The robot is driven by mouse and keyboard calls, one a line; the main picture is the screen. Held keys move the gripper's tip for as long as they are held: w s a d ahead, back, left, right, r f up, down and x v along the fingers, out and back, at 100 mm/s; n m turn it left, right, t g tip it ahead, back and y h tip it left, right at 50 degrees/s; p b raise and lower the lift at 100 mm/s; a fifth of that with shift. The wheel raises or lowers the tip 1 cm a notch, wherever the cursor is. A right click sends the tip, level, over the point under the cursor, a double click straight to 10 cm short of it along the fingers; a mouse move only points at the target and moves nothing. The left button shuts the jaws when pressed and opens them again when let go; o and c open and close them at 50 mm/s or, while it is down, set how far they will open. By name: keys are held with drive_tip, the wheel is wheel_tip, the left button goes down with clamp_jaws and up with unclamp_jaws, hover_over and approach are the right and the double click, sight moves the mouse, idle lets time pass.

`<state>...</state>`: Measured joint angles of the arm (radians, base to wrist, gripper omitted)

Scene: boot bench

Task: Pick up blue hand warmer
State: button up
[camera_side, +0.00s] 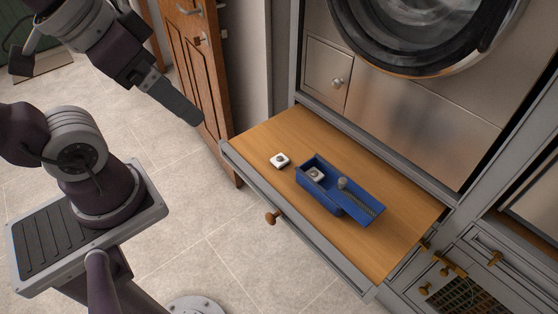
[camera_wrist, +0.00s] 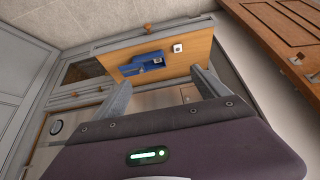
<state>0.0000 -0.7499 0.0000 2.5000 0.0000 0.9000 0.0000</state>
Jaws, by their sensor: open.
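The only blue thing in view is a box (camera_side: 328,186) on the wooden pull-out board, which I take for the blue hand warmer. In the wrist view the blue box (camera_wrist: 143,64) lies ahead, between the directions of my fingers. My gripper (camera_side: 190,114) is open and empty, in the air left of the board and well apart from the box.
A similar white piece (camera_side: 280,160) lies on the wooden board (camera_side: 400,240), left of the box. A washing machine (camera_side: 420,35) stands behind the board. A brown panelled door (camera_side: 192,70) stands at the board's left. Tiled floor is open in front.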

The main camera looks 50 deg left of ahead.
idle(0.4)
drive_tip(key=c, duration=0.4)
drive_tip(key=n+g, duration=0.6)
drive_tip(key=n, duration=1.2)
hover_over(280, 158)
drive_tip(key=f, duration=3)
drive_tip(key=shift+s+f, duration=0.2)
drive_tip(key=shift+s, duration=0.15)
drive_tip(key=f, duration=0.7)
drive_tip(key=shift+w+f, duration=0.4)
